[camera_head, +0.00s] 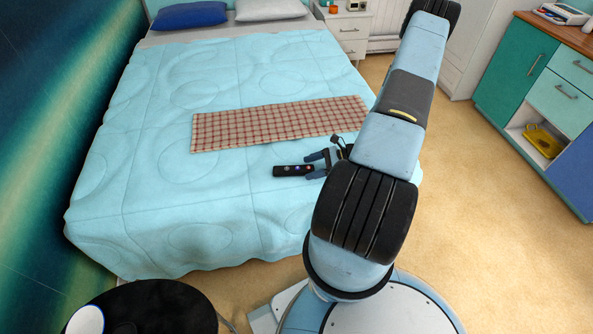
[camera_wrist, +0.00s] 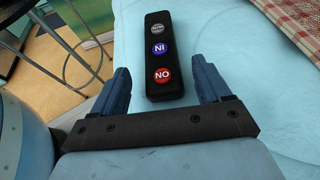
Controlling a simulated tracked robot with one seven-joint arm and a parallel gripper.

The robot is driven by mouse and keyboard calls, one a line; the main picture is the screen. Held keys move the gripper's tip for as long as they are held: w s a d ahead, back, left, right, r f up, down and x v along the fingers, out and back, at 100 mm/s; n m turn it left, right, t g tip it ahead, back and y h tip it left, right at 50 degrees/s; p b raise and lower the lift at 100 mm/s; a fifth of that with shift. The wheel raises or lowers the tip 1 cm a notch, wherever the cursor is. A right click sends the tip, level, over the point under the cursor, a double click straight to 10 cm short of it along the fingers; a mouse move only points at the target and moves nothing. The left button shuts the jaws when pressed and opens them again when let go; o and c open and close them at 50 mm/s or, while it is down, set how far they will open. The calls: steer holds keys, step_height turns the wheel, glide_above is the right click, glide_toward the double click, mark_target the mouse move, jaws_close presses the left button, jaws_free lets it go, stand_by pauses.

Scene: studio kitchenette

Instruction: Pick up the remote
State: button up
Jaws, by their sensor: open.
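The remote (camera_head: 293,171) is a slim black bar lying on the light blue bedspread, below the checked cloth. In the wrist view the remote (camera_wrist: 163,58) shows a grey, a blue and a red button along its top face, with its near end just ahead of and between my fingers. My gripper (camera_head: 317,164) is open and empty, its two blue fingertips at the right end of the remote. In the wrist view my gripper (camera_wrist: 160,80) has one finger on each side of the remote's near end, with gaps between. Part of my gripper is hidden behind my arm in the head view.
The bed (camera_head: 160,190) is broad and mostly clear. A red-and-cream checked cloth (camera_head: 270,125) lies beyond the remote. A dark round table (camera_head: 150,308) stands at the bed's foot. Blue and white pillows (camera_head: 188,15) lie at the far end. Teal cabinets (camera_head: 515,70) stand right.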

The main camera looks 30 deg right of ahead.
steer(key=shift+x, duration=0.9)
steer(key=shift+c, duration=0.4)
steer(key=c, duration=1)
steer(key=shift+r, duration=0.1)
steer(key=shift+c, duration=0.2)
